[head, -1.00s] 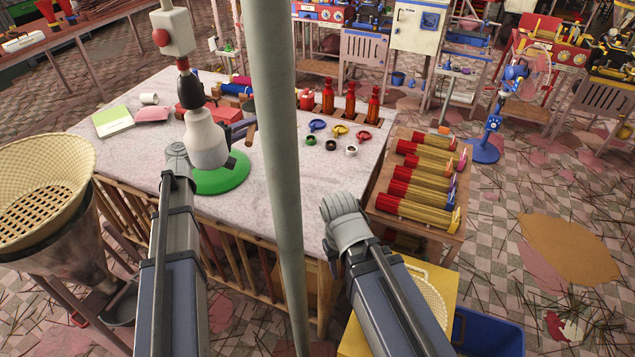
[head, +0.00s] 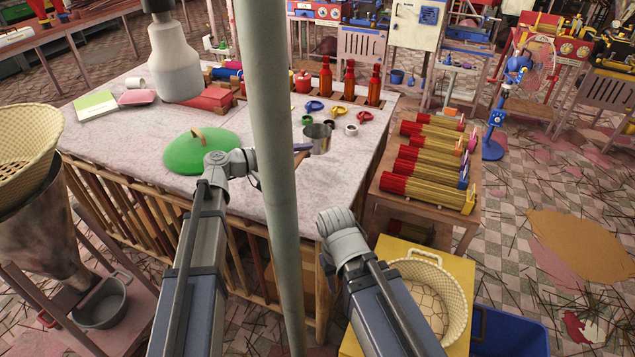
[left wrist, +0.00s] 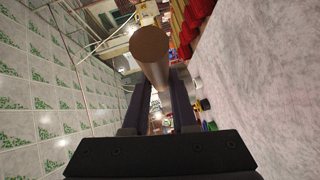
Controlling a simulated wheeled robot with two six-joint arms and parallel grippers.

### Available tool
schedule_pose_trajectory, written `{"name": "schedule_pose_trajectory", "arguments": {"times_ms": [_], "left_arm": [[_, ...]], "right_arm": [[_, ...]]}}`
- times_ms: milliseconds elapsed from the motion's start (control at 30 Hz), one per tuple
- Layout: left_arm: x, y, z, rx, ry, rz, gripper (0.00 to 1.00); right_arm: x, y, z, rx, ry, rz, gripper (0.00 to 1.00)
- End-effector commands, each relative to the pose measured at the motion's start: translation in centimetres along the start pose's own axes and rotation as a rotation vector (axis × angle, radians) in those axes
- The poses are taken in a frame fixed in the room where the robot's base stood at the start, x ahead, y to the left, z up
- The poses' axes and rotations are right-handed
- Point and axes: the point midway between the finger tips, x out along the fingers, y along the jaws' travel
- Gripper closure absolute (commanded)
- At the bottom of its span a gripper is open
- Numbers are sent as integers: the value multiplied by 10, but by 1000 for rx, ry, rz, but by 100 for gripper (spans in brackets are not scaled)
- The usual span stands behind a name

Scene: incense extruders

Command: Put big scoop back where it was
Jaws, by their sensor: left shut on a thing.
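The big scoop (head: 318,138) is a grey metal cup. In the head view it is above the right part of the table, its opening facing up. My left gripper (head: 301,151) is shut on it and reaches in from the left behind the grey-green pole, which hides most of the wrist and jaws. In the left wrist view, a metal cylinder with a brown-looking round end, apparently the scoop (left wrist: 151,48), shows between the fingers (left wrist: 157,105); the exact grip is hidden. The table top (head: 110,135) is pale and speckled. My right arm is at lower centre; its fingertips cannot be made out.
The pole (head: 270,150) stands close in front. A white hanging object (head: 174,65) is at upper left. The table's left side has bare room.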

Motion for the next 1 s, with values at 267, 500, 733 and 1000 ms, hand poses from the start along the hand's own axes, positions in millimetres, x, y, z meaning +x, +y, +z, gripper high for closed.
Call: {"name": "schedule_pose_trajectory", "arguments": {"times_ms": [267,500,733,1000], "left_arm": [[2,-9,2,1,-2,1,100],[7,-44,8,1,-1,1,100],[9,-63,11,0,-1,1,100],[11,-73,12,0,-1,1,100]], "right_arm": [[10,-1,-1,0,0,0,50],[46,-4,-3,-1,0,0,50],[65,-6,-4,-1,0,0,50],[75,-7,-4,-1,0,0,50]]}}
